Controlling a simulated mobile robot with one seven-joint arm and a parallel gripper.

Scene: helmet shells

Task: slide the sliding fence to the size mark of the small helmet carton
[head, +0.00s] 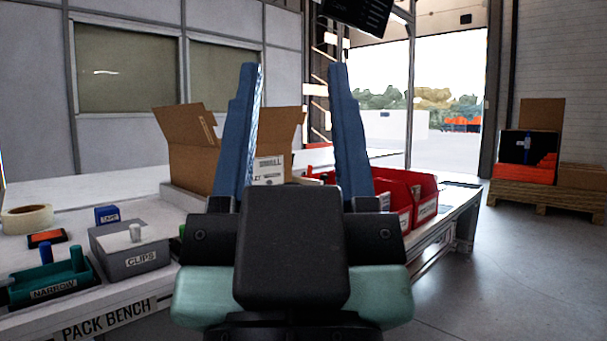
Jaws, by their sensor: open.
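My gripper (292,68) stands upright in the middle foreground of the head view. Its two long blue fingers are spread wide, with nothing between them close by. An open cardboard carton (190,165) with raised flaps stands on the bench behind the left finger. Between the fingers, further back, cardboard flaps (281,128) rise above a white label (268,169) that seems to read SMALL. I cannot tell whether these belong to the same carton. I cannot make out the sliding fence or its size marks; my gripper and arm hide the middle of the bench.
On the pack bench (110,322) at left are a grey CLIPS bin (128,250), a teal NARROW tray (50,282), a blue TAPE box (107,215) and a tape roll (27,218). Red bins (400,195) stand at right.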

